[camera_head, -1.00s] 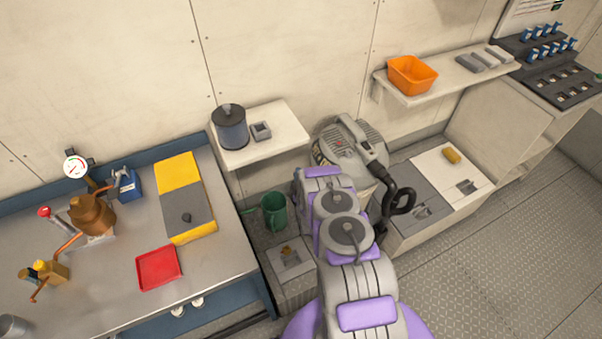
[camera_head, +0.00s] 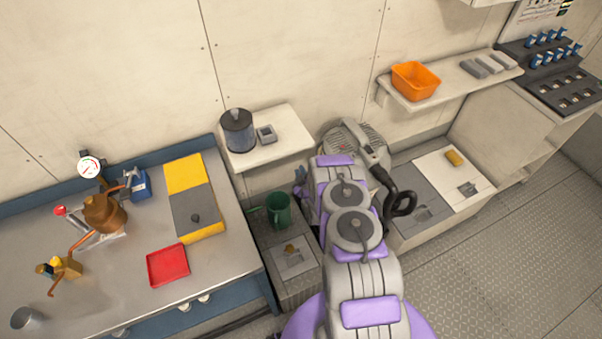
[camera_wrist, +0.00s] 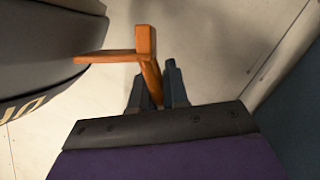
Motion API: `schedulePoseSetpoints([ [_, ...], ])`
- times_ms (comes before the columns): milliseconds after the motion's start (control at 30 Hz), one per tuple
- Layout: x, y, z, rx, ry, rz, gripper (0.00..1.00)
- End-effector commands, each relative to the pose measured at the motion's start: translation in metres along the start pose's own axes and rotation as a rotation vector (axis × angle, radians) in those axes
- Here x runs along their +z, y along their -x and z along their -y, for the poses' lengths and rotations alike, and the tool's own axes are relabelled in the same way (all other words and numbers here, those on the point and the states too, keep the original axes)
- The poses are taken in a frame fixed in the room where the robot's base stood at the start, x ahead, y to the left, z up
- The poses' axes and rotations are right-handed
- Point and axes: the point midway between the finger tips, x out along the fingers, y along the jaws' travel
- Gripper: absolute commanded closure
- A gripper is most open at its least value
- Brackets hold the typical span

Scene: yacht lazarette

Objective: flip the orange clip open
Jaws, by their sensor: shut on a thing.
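The orange clip (camera_wrist: 146,42) shows in the wrist view as an upright piece with a flat arm to the left and a stem running down between my fingers. The left arm's end reaches the edge of a dark curved body (camera_wrist: 40,50) with pale lettering; I cannot tell if they touch. My gripper (camera_wrist: 156,90) has its two dark fingers shut on the stem of the clip. In the head view my arm hides the clip and most of the gripper.
The grey machine with a black hose (camera_head: 402,203) stands behind my arm. A shelf (camera_head: 290,134) holds a dark canister (camera_head: 238,132). A green mug (camera_head: 278,210) stands low, left of my arm. The workbench (camera_head: 110,290) is at left. Open floor (camera_head: 490,260) lies at right.

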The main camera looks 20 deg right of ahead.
Motion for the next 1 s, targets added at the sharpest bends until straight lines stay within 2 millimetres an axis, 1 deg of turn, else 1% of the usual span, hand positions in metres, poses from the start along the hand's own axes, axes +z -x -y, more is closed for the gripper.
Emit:
schedulePoseSetpoints([
  [33,0.0012,0.0009,0.0023,-0.006,-0.003,0.003,1.0],
  [367,0.0009,0.0007,0.0021,-0.006,-0.003,0.003,1.0],
  [400,0.0009,0.0007,0.0021,-0.006,-0.003,0.003,0.84],
  [600,0.0001,0.0008,0.0008,-0.004,-0.003,0.001,0.65],
  [867,-0.0002,0.0015,0.0,-0.002,-0.002,0.0,0.65],
  [1000,0.0006,0.0098,0.0004,-0.005,-0.002,0.004,0.65],
])
